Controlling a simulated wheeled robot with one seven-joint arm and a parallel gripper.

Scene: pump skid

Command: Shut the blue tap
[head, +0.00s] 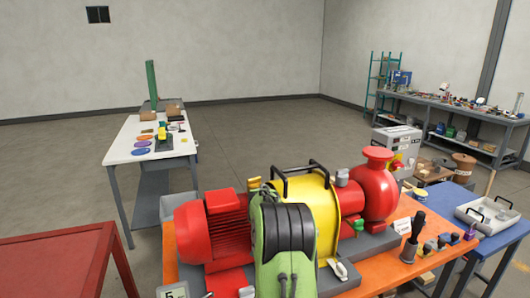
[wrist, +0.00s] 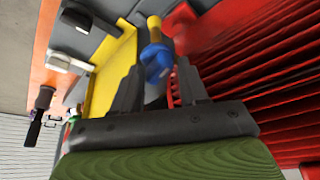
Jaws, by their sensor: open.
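The blue tap (wrist: 155,62) shows in the wrist view between and just beyond the two dark fingers of my gripper (wrist: 160,75). My gripper is open, and I cannot tell whether either finger touches the tap. A small yellow part (wrist: 153,22) sits just beyond the blue tap. In the head view the blue tap is hidden behind my green and black arm, which hangs over the pump skid. The tap lies between the red ribbed motor (wrist: 250,60) and the yellow housing (wrist: 113,58).
In the head view, the red motor (head: 212,228), yellow drum with black handles (head: 305,205) and red pump (head: 376,185) crowd the orange bench (head: 385,270). A green tap (head: 358,225) sits right of the drum. A red table (head: 50,265) stands left. The floor behind is open.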

